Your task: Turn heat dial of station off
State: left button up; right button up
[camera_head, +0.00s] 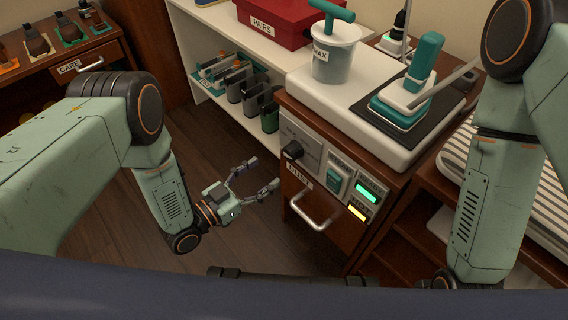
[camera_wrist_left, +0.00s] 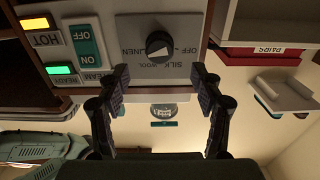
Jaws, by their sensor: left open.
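A pale mark on the knob faces the lower left there, near LINEN and WOOL; the exact setting is unclear. My left gripper (camera_head: 264,174) is open and empty, left of the panel and just short of the dial. In the wrist view its fingers straddle the dial's line, apart from it. My right gripper is hidden.
Beside the dial are the teal steam switch (camera_head: 337,181), a green READY light (camera_head: 367,192) and a yellow HOT light (camera_head: 357,213). A drawer handle (camera_head: 315,211) juts out below. A teal iron (camera_head: 411,83) and a MAX tank (camera_head: 333,55) stand on top.

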aim_at(287, 156)
pick_arm(q)
jog(key=shift+b+x, duration=0.95)
jog(key=shift+x, duration=2.95)
jog(key=c, duration=1.1)
